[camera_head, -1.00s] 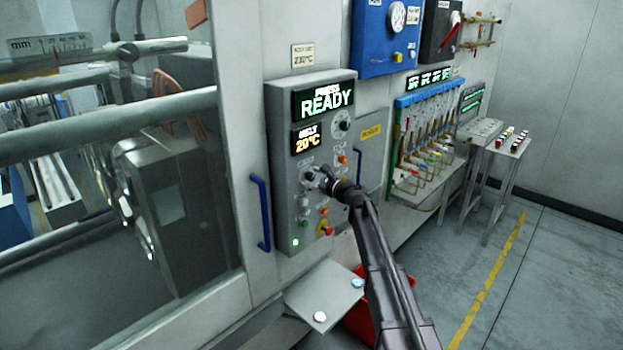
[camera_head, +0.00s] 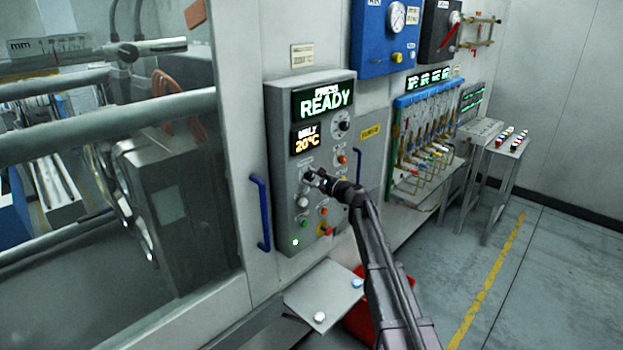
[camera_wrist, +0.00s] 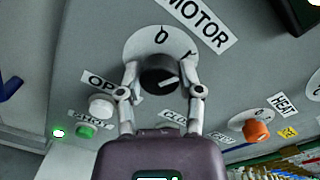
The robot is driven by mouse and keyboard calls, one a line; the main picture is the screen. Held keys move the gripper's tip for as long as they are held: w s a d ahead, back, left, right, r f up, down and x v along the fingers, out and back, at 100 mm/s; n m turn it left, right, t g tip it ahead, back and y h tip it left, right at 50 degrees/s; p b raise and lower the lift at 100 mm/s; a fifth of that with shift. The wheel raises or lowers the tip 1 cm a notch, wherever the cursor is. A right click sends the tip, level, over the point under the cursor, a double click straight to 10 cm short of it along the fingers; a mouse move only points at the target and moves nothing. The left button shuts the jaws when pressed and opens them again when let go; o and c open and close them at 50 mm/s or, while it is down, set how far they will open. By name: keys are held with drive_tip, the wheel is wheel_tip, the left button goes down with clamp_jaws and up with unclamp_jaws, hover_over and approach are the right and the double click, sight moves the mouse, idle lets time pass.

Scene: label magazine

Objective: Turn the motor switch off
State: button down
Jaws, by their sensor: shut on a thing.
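The motor switch is a black round knob (camera_wrist: 155,77) on a white disc under the MOTOR label (camera_wrist: 198,22) in the wrist view. The disc carries a 0 above the knob and a second mark at upper right, partly covered by a finger. The knob's white pointer line slants right and slightly up, not at the 0. My gripper (camera_wrist: 162,72) has one finger on each side of the knob and is shut on it. In the head view my gripper (camera_head: 314,178) is at the control panel (camera_head: 284,150) and largely hides the knob.
A white button (camera_wrist: 101,106), a green button (camera_wrist: 86,131) and an orange HEAT knob (camera_wrist: 256,130) sit close below and beside the switch. A blue handle (camera_head: 261,213) stands left of the panel. A small shelf (camera_head: 325,295) juts out below.

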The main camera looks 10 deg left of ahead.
drive_tip(key=n, duration=1.1)
drive_tip(key=shift+s+n+h, duration=0.1)
drive_tip(key=shift+n+h, duration=0.2)
idle(0.3)
drive_tip(key=shift+c, duration=1.3)
unclamp_jaws()
drive_tip(key=shift+a, duration=0.1)
drive_tip(key=v, duration=0.7)
drive_tip(key=shift+s+d, duration=0.2)
drive_tip(key=shift+d, duration=0.05)
